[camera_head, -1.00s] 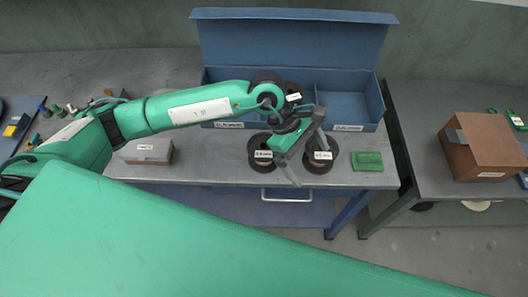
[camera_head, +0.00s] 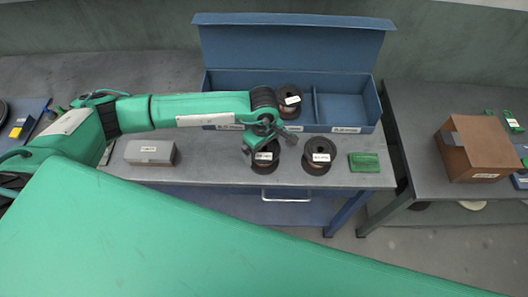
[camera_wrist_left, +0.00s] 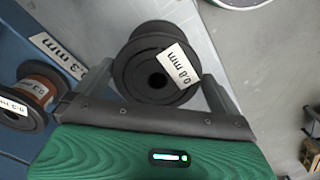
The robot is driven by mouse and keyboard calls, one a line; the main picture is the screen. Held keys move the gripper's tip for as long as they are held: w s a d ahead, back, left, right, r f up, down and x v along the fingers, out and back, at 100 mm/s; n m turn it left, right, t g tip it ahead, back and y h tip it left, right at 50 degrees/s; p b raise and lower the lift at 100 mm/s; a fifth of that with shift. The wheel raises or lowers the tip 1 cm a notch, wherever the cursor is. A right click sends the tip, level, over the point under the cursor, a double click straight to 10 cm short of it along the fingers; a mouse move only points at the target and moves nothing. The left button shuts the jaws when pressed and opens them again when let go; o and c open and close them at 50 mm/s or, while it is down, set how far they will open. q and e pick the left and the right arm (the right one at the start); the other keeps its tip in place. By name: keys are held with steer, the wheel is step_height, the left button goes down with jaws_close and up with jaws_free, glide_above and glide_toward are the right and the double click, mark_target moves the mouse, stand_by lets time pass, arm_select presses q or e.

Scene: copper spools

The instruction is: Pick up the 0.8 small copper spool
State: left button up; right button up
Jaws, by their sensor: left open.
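The 0.8 small copper spool (camera_wrist_left: 150,82) shows in the left wrist view as a dark spool with a white "0.8 mm" label. It lies on the grey bench, in line with the gap between the two fingers. In the head view two dark spools are on the bench: a left one (camera_head: 263,165), partly hidden by my gripper, and a right one (camera_head: 318,168). Their labels are too small there to match surely. My left gripper (camera_head: 268,145) is open and empty, over the left spool. Its fingers also show in the wrist view (camera_wrist_left: 157,88). My right gripper is not in view.
A blue compartment box (camera_head: 345,108) stands behind the spools, holding another spool (camera_head: 289,104). A green block (camera_head: 364,162) lies to the right, a grey box (camera_head: 150,153) to the left. A cardboard box (camera_head: 482,148) is on the right bench.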

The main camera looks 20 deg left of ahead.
arm_select(q)
steer(key=shift+f, duration=0.2)
step_height(320, 180, down, 4)
steer(key=p, duration=0.3)
steer(key=shift+d, duration=0.1)
steer(key=shift+w+f, duration=0.15)
steer(key=shift+f, duration=0.25)
steer(key=c, duration=1.1)
steer(key=shift+c, duration=0.7)
steer(key=shift+r, duration=0.1)
